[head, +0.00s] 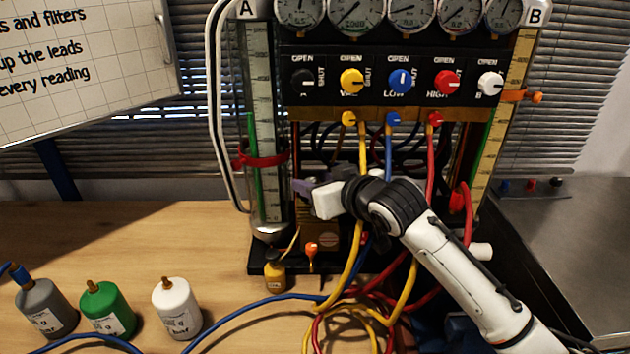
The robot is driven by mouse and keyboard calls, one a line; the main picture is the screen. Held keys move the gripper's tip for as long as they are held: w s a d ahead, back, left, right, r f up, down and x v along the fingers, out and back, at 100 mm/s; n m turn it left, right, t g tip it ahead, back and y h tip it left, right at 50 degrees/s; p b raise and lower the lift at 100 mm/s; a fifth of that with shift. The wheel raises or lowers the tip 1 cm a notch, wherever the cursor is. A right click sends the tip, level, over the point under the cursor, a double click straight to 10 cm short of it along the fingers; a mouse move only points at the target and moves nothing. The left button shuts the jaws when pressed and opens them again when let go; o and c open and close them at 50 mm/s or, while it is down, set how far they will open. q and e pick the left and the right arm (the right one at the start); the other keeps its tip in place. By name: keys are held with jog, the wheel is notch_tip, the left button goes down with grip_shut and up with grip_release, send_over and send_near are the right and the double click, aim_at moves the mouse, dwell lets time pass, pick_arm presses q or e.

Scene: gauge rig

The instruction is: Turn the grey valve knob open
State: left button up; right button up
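The valve panel (330,98) has a row of knobs under OPEN and SHUT labels: black (302,82), yellow (351,80), blue (400,81), red (447,83) and a white or pale grey one (490,84) at the right end. The pale one is the nearest to grey that I can see; its exact setting is too small to read. My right gripper (304,188) is well below the panel, beside the left glass column, and touches no panel knob. Its fingers are small and dark, and I cannot tell if they are apart. My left gripper is out of view.
Gauges (410,14) sit above the panel. Yellow, blue and red hoses (362,145) hang below it, partly behind my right arm. Grey, green and white bottles (178,308) stand at front left, and a small yellow bottle (275,276) by the rig base.

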jog(key=shift+r, duration=0.1)
jog(key=v, duration=1)
jog(key=shift+s+d+b, duration=0.1)
jog(key=shift+b, duration=0.3)
